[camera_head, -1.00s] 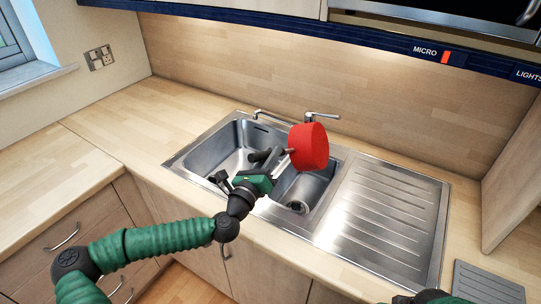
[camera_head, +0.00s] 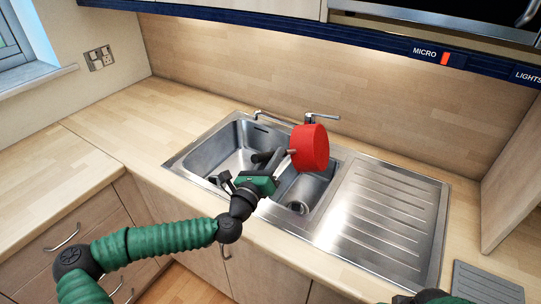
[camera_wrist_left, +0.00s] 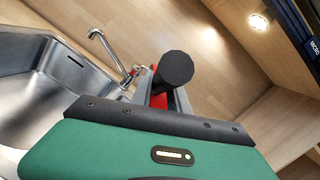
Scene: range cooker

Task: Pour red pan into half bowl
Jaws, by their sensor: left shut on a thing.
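The red pan (camera_head: 310,148) is held above the small half bowl (camera_head: 302,190) of the sink, tilted on its side with its red base and wall toward the head camera. Its opening is hidden. My left gripper (camera_head: 278,165) is shut on the pan's dark handle. In the left wrist view, the round end of the handle (camera_wrist_left: 175,68) stands out between the fingers, and a bit of red pan shows behind it. The drain shows at the bottom of the half bowl. My right gripper is not clearly visible; only a bit of my right arm shows at the bottom edge.
The larger sink bowl (camera_head: 228,148) lies left of the half bowl, and the ribbed drainer (camera_head: 385,210) lies right. The tap (camera_head: 318,118) stands behind the pan. Wooden worktop (camera_head: 110,125) is clear on the left. A grey board (camera_head: 488,283) lies at the lower right.

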